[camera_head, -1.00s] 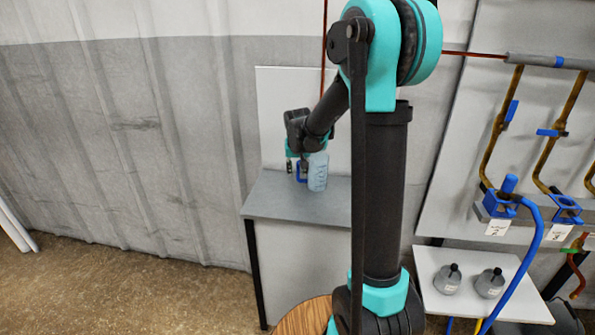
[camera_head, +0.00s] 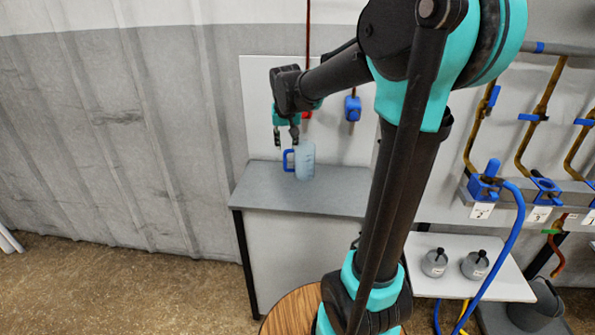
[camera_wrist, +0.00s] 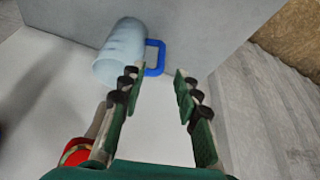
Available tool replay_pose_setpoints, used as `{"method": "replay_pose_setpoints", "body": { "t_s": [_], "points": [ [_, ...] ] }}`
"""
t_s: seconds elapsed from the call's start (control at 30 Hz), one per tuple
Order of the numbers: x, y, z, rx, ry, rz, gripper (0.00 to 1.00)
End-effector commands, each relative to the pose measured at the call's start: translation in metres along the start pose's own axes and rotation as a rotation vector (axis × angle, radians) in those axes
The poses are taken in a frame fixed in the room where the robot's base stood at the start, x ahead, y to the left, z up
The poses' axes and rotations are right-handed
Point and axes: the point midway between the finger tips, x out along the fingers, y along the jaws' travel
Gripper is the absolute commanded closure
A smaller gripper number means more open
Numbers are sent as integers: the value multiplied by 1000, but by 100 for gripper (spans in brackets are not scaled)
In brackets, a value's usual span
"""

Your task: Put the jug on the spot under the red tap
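The translucent light-blue jug (camera_head: 305,163) stands upright on the grey bench top (camera_head: 345,186), its blue handle facing left. In the head view it is just below the red tap (camera_head: 307,116), which is partly hidden by my gripper. My gripper (camera_head: 285,142) is open and empty, just above and left of the jug, its fingertips near the handle but apart from it. In the wrist view the jug (camera_wrist: 120,52) and its handle lie beyond the open fingertips (camera_wrist: 160,82), and red of the tap (camera_wrist: 76,150) shows lower left. The spot itself is not visible.
A blue tap (camera_head: 353,106) is on the white panel right of the red one. The bench top right of the jug is clear. Far right, a white shelf (camera_head: 480,285) holds two grey flasks, below blue-valved pipes. My arm hides part of the middle.

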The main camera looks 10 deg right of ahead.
Motion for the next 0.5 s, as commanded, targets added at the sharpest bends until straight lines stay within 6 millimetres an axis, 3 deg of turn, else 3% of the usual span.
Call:
{"method": "replay_pose_setpoints", "body": {
  "t_s": [0.17,0.3,0.4,0.5],
  "points": [
    [17,38,92,-27,-11,-12,68],
    [33,65,181,-58,-17,-26,68],
    [43,77,234,-76,-20,-35,68],
    [50,83,270,-91,-21,-41,68]
  ]
}}
